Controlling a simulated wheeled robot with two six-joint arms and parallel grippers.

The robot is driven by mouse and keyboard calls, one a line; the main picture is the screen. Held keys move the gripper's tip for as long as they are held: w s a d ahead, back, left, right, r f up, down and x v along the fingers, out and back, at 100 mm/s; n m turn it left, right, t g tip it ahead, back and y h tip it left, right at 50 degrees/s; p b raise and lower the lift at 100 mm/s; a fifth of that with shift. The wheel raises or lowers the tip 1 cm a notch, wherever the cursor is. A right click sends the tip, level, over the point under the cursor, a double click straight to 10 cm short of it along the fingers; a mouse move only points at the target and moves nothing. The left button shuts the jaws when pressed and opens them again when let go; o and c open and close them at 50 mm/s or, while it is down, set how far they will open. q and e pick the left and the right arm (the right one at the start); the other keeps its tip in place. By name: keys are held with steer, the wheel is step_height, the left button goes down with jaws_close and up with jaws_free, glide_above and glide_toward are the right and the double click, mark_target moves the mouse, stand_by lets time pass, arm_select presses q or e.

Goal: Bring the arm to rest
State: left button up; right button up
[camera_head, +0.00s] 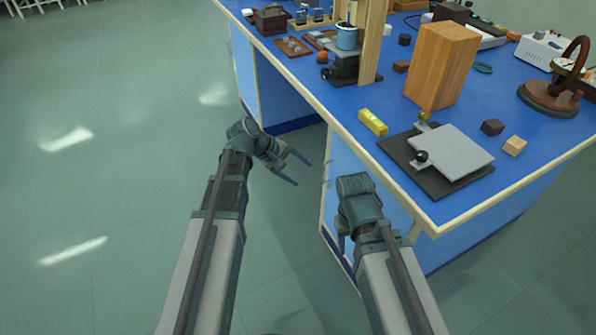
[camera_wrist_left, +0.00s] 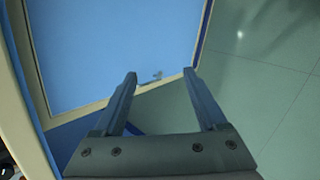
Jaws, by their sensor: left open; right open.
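My left gripper (camera_head: 303,174) is open and empty, over the floor to the left of the blue bench's near end. In the left wrist view its two fingers (camera_wrist_left: 160,85) stand apart with nothing between them, in front of a blue bench panel and the floor. My right wrist (camera_head: 358,195) is beside the bench's near corner, in front of its blue side. No object is seen in either hand.
The blue bench (camera_head: 400,112) has a pale edge close to both arms. Near this edge are a yellow level (camera_head: 373,122), a grey plate (camera_head: 452,150) on a dark base and a wooden block (camera_head: 440,65). The green floor (camera_head: 110,170) on the left is clear.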

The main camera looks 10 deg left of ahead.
arm_select(q)
steer(key=shift+s+d+f, duration=0.1)
steer(key=shift+s, duration=0.1)
stand_by(0.4)
steer(key=s+d+f+m+g+y, duration=0.1)
steer(key=s+d+f+m+y, duration=0.1)
steer(key=s+m+y, duration=0.3)
steer(key=s+d+f+m+g+y, duration=0.1)
steer(key=s+m, duration=0.3)
steer(key=s, duration=0.4)
steer(key=s+d+f+m+g+y, duration=0.1)
steer(key=s+d+f+m+y, duration=0.1)
steer(key=s+m, duration=0.3)
step_height(320, 180, up, 27)
steer(key=s+n+p, duration=0.1)
steer(key=p, duration=2.5)
steer(key=shift+p, duration=0.3)
